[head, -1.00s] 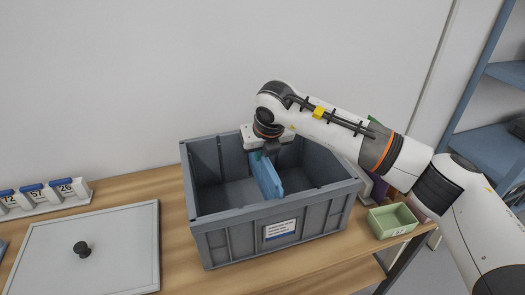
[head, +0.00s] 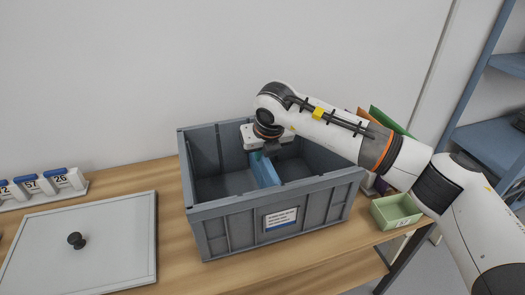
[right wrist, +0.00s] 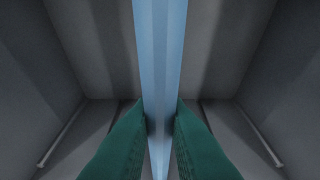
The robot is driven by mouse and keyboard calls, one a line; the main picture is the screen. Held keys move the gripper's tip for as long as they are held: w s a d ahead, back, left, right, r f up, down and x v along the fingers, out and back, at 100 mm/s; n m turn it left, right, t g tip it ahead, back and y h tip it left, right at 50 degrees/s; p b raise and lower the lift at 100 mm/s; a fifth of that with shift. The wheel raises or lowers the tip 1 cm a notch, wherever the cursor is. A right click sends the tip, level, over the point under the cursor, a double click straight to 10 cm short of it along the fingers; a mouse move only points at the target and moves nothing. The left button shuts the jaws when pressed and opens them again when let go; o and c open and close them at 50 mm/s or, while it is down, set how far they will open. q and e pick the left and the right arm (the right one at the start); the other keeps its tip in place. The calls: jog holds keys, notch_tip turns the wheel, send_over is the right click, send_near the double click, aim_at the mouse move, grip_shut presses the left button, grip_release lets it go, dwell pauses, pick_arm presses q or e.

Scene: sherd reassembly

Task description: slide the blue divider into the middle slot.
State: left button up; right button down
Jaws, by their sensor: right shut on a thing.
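The blue divider (head: 266,172) stands upright inside the grey crate (head: 225,206), near the middle of its length. My right gripper (head: 268,150) points down into the crate from above and is shut on the divider. In the right wrist view the divider (right wrist: 160,45) runs edge-on between the two green fingers (right wrist: 160,112), with crate floor on both sides. The divider's lower edge is hidden by the crate's front wall, and I cannot tell how it sits in the slot. My left gripper is out of view.
A grey lid with a black knob (head: 76,240) lies left of the crate. Numbered blocks (head: 42,184) stand in a white rack behind it. A small green tray (head: 396,211) sits at the table's right edge. Green and orange upright pieces (head: 390,121) show behind my right arm.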

pick_arm(q)
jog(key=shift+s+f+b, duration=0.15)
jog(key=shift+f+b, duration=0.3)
jog(key=shift+b, duration=0.3)
pick_arm(e)
jog(key=shift+s+d+f, duration=0.1)
jog(key=shift+d+f, duration=0.1)
jog(key=shift+f, duration=0.25)
jog(key=shift+d+f, duration=0.15)
jog(key=shift+f, duration=0.3)
jog(key=c, duration=1.3)
grip_release()
jog(key=shift+d, duration=0.1)
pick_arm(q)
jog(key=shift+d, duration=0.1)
pick_arm(e)
jog(key=shift+f, duration=0.1)
